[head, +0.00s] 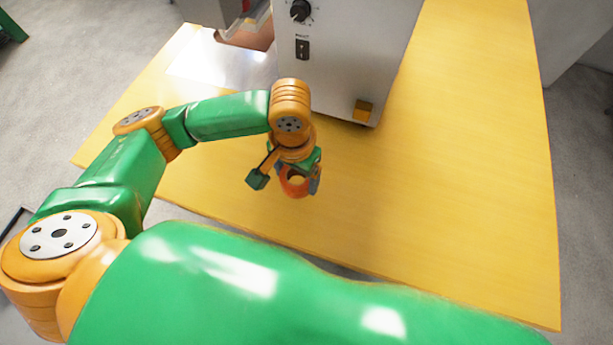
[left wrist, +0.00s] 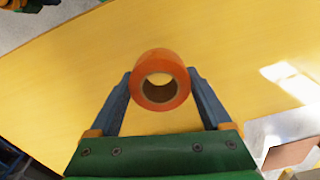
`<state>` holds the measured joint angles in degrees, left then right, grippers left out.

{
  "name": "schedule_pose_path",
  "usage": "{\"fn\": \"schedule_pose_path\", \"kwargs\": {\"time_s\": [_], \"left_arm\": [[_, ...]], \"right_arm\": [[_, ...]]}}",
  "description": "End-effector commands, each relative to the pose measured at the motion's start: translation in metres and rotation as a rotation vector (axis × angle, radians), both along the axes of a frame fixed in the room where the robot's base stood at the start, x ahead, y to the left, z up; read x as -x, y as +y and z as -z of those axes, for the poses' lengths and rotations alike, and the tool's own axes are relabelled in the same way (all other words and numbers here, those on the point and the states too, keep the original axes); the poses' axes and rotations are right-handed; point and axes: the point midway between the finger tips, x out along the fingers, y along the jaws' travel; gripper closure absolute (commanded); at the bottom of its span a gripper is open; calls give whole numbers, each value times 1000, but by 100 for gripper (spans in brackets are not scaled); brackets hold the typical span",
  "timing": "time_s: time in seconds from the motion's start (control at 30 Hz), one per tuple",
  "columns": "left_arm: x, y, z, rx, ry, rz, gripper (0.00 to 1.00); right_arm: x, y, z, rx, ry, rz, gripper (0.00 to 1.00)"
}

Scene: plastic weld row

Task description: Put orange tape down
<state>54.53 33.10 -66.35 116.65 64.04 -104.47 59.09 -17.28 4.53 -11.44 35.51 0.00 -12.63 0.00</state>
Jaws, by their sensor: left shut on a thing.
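The orange tape (head: 293,188) is a small roll with an open centre. My left gripper (head: 300,183) is shut on it, over the yellow table (head: 460,190) in front of the grey machine. In the left wrist view, the tape (left wrist: 159,79) sits between the two dark fingers of my left gripper (left wrist: 160,88), with bare yellow table (left wrist: 60,75) beyond it. I cannot tell whether the tape touches the table top. My right gripper is not in view.
A grey machine (head: 345,55) with a black knob and switch stands at the back of the table. A white plate (head: 215,62) lies left of it. The right side of the table is clear. My green arm link covers the near edge.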

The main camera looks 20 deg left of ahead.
Motion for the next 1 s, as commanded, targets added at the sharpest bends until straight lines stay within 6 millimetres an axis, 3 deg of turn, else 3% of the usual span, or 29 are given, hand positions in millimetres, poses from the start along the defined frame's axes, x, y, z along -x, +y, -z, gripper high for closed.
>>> {"fn": "schedule_pose_path", "kwargs": {"time_s": [0.03,0.2,0.43,0.8,0.83,0.87,1.0], "left_arm": [[-9,1,17,-4,5,-4,87],[-34,0,45,-1,3,1,87],[-42,1,80,-3,4,3,87],[-42,1,87,-2,3,2,87],[-43,1,87,-1,2,2,9],[-43,1,86,-1,2,2,1],[-42,1,86,-1,2,2,0]], "right_arm": [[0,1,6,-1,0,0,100],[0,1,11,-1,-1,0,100],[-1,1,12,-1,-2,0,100],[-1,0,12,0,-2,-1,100],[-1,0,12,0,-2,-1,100],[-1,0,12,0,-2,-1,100],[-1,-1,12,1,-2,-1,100]]}}
